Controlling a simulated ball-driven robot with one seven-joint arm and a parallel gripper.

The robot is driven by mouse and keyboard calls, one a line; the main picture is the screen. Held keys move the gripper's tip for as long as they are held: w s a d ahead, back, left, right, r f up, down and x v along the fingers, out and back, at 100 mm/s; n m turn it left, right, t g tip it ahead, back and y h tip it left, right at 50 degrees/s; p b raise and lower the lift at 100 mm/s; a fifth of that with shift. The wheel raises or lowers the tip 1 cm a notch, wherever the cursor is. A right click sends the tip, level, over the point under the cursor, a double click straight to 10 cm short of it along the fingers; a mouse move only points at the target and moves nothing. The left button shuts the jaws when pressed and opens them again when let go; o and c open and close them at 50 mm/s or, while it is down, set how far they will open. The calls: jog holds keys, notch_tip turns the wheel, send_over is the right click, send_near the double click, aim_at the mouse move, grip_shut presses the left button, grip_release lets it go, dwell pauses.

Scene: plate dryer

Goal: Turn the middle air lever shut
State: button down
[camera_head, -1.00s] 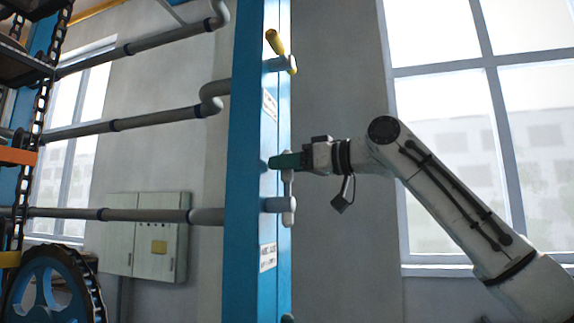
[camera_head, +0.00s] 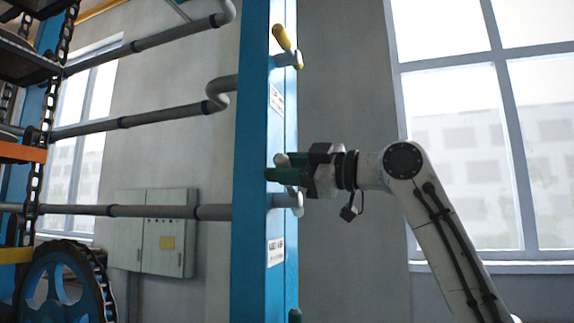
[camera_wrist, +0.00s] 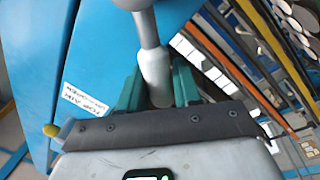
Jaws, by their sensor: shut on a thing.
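The middle air lever is a pale grey handle on a pivot (camera_head: 286,200) at the right edge of the blue column (camera_head: 256,130). My gripper (camera_head: 280,168), with green fingers, is shut on this lever. The lever's pale end shows just above the fingers, and most of the handle is hidden by them. In the wrist view the lever's grey shaft (camera_wrist: 154,62) stands between the two green fingers (camera_wrist: 157,88).
Above is another lever with a yellow handle (camera_head: 281,38). A green end (camera_head: 295,315) shows low on the column. White labels (camera_head: 275,252) are on the column. Grey pipes (camera_head: 160,211) run left to it.

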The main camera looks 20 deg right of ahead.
aim_at(280, 199)
jog(key=shift+s+a+f+n+g+y+b, duration=0.25)
jog(key=shift+f+n+b, duration=0.25)
jog(key=shift+f+n, duration=0.8)
jog(key=shift+s+a+f+n+g+y+b, duration=0.25)
jog(key=shift+f+n+b, duration=0.3)
jog(key=shift+n, duration=1.35)
jog(key=shift+s+a+f+n+g+y+b, duration=0.2)
jog(key=shift+s+f+n+y+b, duration=0.15)
jog(key=shift+f+n, duration=1)
jog(key=shift+r+n, duration=0.25)
jog(key=shift+n, duration=0.1)
jog(key=c, duration=0.9)
grip_release()
jog(key=shift+d+r, duration=0.1)
jog(key=b+v, duration=0.2)
jog(key=v, duration=0.8)
jog(key=shift+s+d+b, duration=0.25)
jog(key=shift+d+b, duration=0.05)
